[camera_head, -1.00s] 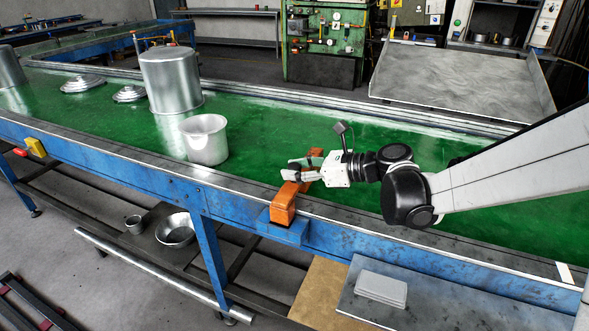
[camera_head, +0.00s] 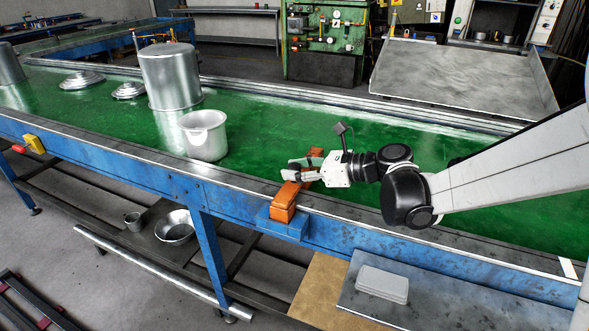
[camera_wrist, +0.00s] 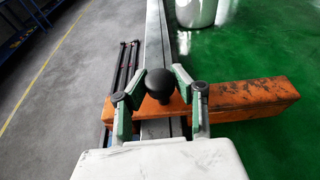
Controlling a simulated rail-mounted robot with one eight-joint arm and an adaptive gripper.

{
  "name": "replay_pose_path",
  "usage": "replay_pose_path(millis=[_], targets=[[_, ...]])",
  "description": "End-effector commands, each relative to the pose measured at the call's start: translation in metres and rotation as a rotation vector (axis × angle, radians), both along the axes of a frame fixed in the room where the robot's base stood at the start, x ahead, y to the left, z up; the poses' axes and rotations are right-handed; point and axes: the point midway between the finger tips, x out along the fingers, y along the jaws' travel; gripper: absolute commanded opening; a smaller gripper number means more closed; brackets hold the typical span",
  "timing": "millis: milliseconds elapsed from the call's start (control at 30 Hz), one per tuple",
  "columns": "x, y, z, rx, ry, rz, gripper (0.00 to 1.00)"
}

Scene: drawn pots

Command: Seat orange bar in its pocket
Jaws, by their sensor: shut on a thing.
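The orange bar (camera_head: 286,201) lies crosswise over the front rail of the green conveyor. Its near end is at a blue block (camera_head: 283,225) on the conveyor's outer side; whether it sits down in a pocket there I cannot tell. In the wrist view, the bar (camera_wrist: 255,101) runs left to right beneath my fingers, with a black ball knob (camera_wrist: 160,85) over it. My gripper (camera_head: 291,170) comes from the right. The bar's left end is partly hidden.
A metal pot (camera_head: 205,136) and a taller one (camera_head: 171,76) stand on the conveyor left of my gripper. Lids (camera_head: 82,81) lie farther left. A grey plate stack (camera_head: 382,284) lies on a lower table in front.

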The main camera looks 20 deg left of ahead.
Motion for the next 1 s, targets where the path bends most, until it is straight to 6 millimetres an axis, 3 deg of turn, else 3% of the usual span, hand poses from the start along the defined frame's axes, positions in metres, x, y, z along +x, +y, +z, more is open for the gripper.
replay_pose_path(millis=[1000], targets=[[0.0, 0.0, -0.016, 0.001, 0.0, 0.0, 0.0]])
